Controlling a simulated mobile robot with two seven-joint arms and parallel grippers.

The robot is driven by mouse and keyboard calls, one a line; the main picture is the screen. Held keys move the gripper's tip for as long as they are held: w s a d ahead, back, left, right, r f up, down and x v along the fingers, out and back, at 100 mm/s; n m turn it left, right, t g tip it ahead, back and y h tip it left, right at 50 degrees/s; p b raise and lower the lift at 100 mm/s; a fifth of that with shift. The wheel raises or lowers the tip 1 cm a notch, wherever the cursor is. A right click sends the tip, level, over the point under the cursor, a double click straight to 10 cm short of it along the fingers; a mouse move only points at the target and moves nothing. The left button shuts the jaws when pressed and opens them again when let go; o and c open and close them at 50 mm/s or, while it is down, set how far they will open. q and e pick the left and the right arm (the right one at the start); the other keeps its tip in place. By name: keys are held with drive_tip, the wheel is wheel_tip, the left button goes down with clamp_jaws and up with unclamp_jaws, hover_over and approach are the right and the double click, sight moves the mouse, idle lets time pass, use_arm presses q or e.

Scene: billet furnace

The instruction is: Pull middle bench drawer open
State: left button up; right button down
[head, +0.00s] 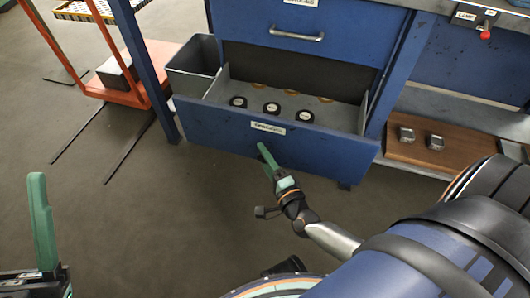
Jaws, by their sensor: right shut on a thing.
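A blue bench drawer (330,148) stands pulled out from the bench, with a white label on its front. I cannot tell for sure where it sits in the stack. Several round pieces lie inside it, among them black ones with pale tops (272,108) and orange-brown ones behind. My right gripper (267,158), with green fingers, is at the drawer front just below the label, shut on its handle, which the fingers hide. My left gripper (42,222) shows at the lower left, far from the drawer; only one green finger shows clearly.
Above is a closed blue drawer (255,32) with a metal bar handle. A grey bin (193,66) stands left of the open drawer. An orange cart (125,93) is farther left. A brown board (450,148) with two metal blocks lies at right. The floor in front is clear.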

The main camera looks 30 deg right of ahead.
drive_tip(key=shift+s, duration=0.1)
idle(0.3)
drive_tip(key=shift+c, duration=1.8)
unclamp_jaws()
drive_tip(key=shift+a+r, duration=0.1)
